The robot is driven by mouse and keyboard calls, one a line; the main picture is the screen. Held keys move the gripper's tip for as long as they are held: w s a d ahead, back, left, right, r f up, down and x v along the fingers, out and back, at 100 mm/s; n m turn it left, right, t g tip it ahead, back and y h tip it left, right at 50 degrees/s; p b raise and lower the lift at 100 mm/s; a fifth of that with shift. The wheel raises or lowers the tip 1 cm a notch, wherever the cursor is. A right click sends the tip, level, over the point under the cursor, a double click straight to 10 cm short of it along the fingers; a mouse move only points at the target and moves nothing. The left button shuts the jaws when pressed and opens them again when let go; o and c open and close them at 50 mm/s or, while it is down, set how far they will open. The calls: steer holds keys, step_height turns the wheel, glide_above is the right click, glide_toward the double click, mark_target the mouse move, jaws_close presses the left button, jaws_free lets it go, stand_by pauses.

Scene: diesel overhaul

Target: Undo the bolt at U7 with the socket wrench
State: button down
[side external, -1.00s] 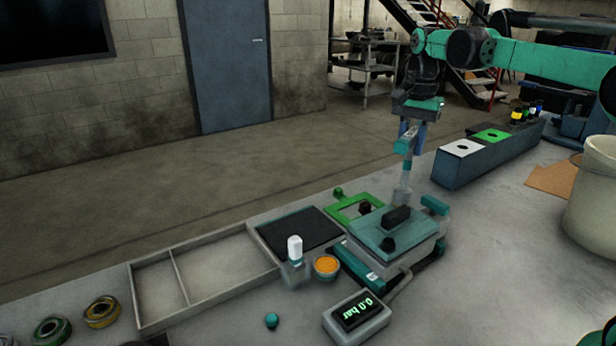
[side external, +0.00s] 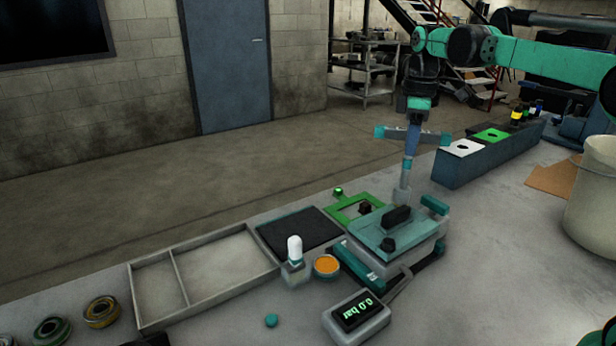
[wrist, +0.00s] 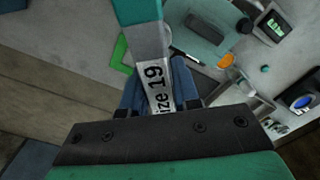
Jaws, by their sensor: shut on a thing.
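The socket wrench (side external: 405,178) stands nearly upright, with a grey shaft and a crosswise handle with teal ends. My gripper (side external: 411,145) is shut on its handle. In the wrist view, my gripper's blue fingers (wrist: 158,92) flank the wrench handle (wrist: 157,75), which is marked "size 19". The wrench's lower end meets the far edge of the teal-topped unit (side external: 372,232). The bolt under the socket is hidden, and no U7 mark is readable. Dark knobs or bolt heads (side external: 388,244) show elsewhere on the unit's top.
A green frame (side external: 345,214) and small green lamp (side external: 338,191) stand behind the unit. A gauge (side external: 357,315) reading 0.0 bar, an orange-filled cup (side external: 326,265) and a white-topped bottle (side external: 295,262) are near it. A long grey block (side external: 470,172) lies to the right.

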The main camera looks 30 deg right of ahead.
steer(key=n, duration=0.7)
steer(key=shift+r, duration=0.15)
